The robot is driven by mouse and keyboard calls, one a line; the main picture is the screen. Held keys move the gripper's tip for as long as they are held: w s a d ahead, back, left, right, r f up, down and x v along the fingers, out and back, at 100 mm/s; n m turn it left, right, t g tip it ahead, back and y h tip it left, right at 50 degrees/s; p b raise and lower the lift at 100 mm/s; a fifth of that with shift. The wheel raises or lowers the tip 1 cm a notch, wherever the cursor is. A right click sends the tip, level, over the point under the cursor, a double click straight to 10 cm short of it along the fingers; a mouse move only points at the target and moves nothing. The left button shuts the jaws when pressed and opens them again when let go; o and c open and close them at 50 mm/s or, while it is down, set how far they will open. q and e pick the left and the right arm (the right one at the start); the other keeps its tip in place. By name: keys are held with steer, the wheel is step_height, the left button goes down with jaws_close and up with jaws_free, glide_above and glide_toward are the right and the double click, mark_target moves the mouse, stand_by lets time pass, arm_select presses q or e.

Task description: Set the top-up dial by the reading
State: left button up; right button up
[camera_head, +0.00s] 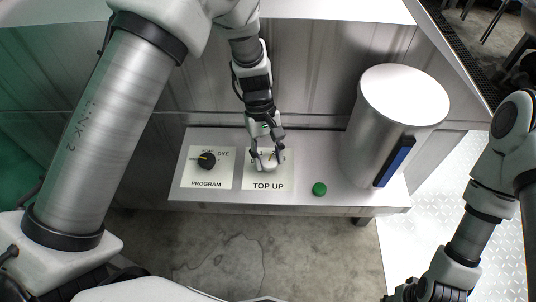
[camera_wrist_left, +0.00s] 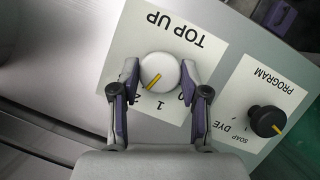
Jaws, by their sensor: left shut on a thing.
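The white top-up dial (camera_wrist_left: 160,72) sits on the TOP UP plate (camera_head: 267,182) of the bench. My left gripper (camera_wrist_left: 160,78) comes down over it and is shut on the dial, one finger on each side. In the left wrist view, the dial's yellow pointer aims down-left, to the left of the 1, toward a mark partly hidden by a finger. In the head view, fingers cover much of the dial (camera_head: 268,162). My right gripper (camera_head: 428,291) is at the lower right, cut off by the frame edge and away from the bench; its jaws are unclear.
A black program dial (camera_head: 207,160) on the PROGRAM plate (camera_head: 206,184) is left of the top-up dial. A green button (camera_head: 319,188) is to its right. A metal drum (camera_head: 384,115) with a dark blue strip (camera_head: 398,161) stands at the bench's right end; no reading is legible.

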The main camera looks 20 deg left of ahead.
mark_target(268, 159)
arm_select(q)
steer(key=o, duration=1.1)
steer(key=shift+s+f, duration=0.1)
steer(key=shift+r, duration=0.5)
step_height(268, 159, up, 9)
steer(key=shift+r, duration=0.1)
